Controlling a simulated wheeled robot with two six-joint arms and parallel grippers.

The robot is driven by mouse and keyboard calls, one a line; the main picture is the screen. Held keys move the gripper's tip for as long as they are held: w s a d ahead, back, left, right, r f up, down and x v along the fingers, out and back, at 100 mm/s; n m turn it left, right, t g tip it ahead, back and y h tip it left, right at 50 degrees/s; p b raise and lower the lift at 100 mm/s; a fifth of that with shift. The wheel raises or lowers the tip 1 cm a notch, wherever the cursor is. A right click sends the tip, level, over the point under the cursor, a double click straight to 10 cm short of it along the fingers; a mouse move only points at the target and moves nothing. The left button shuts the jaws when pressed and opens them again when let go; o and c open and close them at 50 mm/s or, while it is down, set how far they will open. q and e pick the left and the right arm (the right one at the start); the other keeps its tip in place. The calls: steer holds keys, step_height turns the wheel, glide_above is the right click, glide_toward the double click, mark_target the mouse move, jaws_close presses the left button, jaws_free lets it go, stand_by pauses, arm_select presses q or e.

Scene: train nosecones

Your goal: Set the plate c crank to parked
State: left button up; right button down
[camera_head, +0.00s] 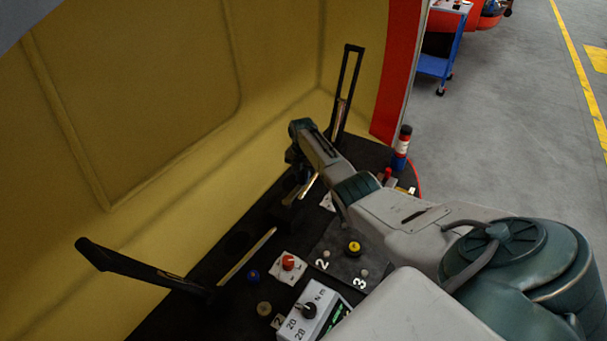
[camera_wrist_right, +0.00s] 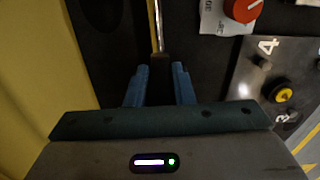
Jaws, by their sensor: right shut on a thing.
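My right gripper (camera_head: 296,190) reaches down onto the black console from the arm at the right; my own wrist partly hides it. In the right wrist view its two blue fingers (camera_wrist_right: 159,85) stand either side of a dark handle end (camera_wrist_right: 160,62), which I take for the crank's handle and which they grip. A thin brass-coloured rod (camera_wrist_right: 158,28) runs on from that dark piece. Much of the crank and its base is hidden, and I cannot read a plate c label or tell its setting. My left gripper is not in view.
A red knob (camera_head: 288,262) sits on a small white plate. A dark numbered panel (camera_head: 338,238) carries a yellow button (camera_head: 354,247). A white box (camera_head: 317,313) has a black knob. Black levers (camera_head: 140,264) and (camera_head: 346,92) rise at left and back. A yellow wall (camera_head: 150,100) stands close behind.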

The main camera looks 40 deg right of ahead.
steer(key=shift+w+a, duration=0.1)
steer(key=shift+a, duration=0.15)
steer(key=c, duration=1.3)
jaws_free()
steer(key=shift+o, duration=0.2)
steer(key=shift+r, duration=0.1)
steer(key=shift+d+r, duration=0.1)
steer(key=shift+r, duration=0.2)
step_height(320, 180, up, 10)
steer(key=shift+r+b, duration=0.1)
steer(key=shift+b, duration=0.5)
